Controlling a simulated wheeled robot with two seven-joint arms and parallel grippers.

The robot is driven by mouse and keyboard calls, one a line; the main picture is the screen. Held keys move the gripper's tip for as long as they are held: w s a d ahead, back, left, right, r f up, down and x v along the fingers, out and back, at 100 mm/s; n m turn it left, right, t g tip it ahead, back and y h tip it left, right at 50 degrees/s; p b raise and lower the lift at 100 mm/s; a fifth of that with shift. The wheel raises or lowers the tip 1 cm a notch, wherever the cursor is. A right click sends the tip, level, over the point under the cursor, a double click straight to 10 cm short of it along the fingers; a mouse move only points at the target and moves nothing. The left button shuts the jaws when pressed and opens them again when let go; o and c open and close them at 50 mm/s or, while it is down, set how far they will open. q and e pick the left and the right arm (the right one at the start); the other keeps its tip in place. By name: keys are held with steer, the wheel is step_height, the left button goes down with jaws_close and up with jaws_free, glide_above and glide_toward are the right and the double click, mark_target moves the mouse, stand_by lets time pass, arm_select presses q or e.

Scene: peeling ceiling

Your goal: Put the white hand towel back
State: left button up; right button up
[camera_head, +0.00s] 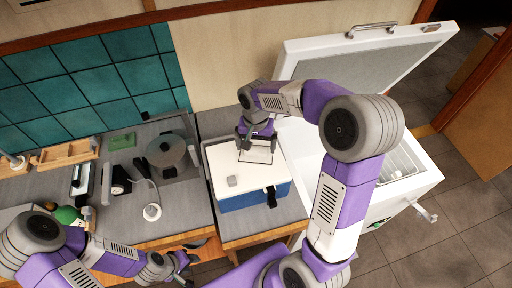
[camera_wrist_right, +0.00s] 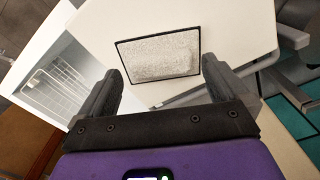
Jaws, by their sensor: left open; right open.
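A white, rough-textured folded piece that looks like the hand towel (camera_wrist_right: 165,62) lies on a flat black-edged square in the right wrist view. That square rests on, or just above, the white lid (camera_head: 223,160) of a blue cooler box. My right gripper (camera_head: 257,143) is over the back of this lid. Its fingers (camera_wrist_right: 160,88) are spread, with the towel ahead of them and nothing between them. In the head view the gripper partly covers the dark-edged square, and the towel is hard to make out. My left gripper (camera_head: 183,262) is open and empty near the counter's front edge.
An open white chest freezer (camera_head: 408,200) with a wire basket (camera_wrist_right: 52,78) stands to the right. A pot (camera_head: 166,150), a white shower-like item (camera_head: 152,211) and wooden trays (camera_head: 66,154) occupy the left counter.

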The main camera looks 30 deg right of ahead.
mark_target(256, 151)
step_height(256, 151, up, 10)
steer(key=shift+p, duration=0.35)
steer(key=shift+f, duration=0.1)
